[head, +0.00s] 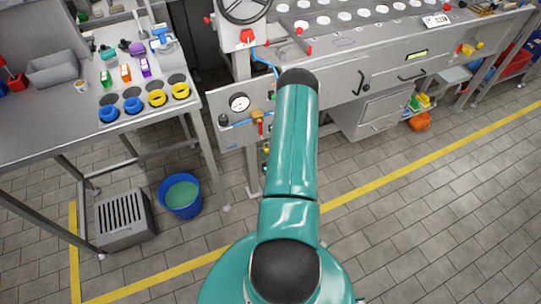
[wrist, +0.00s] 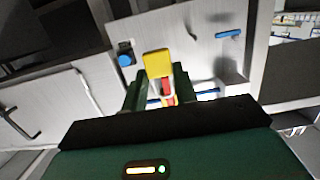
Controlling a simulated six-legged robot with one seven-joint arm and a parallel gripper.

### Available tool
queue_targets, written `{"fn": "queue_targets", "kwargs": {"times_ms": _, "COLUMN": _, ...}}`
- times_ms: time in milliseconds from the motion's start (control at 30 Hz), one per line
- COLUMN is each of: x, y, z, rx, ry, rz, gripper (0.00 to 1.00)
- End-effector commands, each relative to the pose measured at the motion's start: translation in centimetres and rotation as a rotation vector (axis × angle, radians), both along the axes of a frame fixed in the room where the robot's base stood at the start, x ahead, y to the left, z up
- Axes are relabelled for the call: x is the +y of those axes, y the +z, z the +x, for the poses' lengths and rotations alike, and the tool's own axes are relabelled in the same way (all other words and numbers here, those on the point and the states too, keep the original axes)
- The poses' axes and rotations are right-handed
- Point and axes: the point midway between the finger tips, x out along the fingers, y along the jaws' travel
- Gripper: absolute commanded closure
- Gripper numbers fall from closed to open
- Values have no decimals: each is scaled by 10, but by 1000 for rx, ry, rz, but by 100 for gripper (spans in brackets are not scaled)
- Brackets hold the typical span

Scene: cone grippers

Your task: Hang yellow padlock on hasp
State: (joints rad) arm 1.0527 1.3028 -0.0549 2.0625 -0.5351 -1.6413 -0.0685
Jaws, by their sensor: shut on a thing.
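A yellow block-like body, the padlock (wrist: 157,64), shows in the wrist view at the tips of my gripper (wrist: 160,82). The dark green fingers stand on either side of it and are shut on it. Its shackle is not clear in this view. A red part (wrist: 168,90) shows between the fingers, just below the yellow body; I cannot tell whether it touches. A light grey panel (wrist: 200,55) lies beyond. I cannot make out the hasp for sure.
The grey machine panel (head: 217,108) carries a gauge (head: 239,102) and a valve with a red handle (head: 261,128). The left bench (head: 60,118) holds green, orange and purple padlocks (head: 145,67) and coloured rings. A blue bucket (head: 181,211) and a grey crate (head: 124,216) stand on the floor.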

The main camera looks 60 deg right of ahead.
Motion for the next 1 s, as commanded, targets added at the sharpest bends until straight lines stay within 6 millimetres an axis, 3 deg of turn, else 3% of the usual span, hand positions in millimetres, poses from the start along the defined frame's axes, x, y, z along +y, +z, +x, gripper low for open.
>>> {"fn": "queue_targets", "kwargs": {"times_ms": 1000, "x": -24, "y": -11, "z": 41, "rx": 0, "ry": 0, "rz": 0, "gripper": 95}}
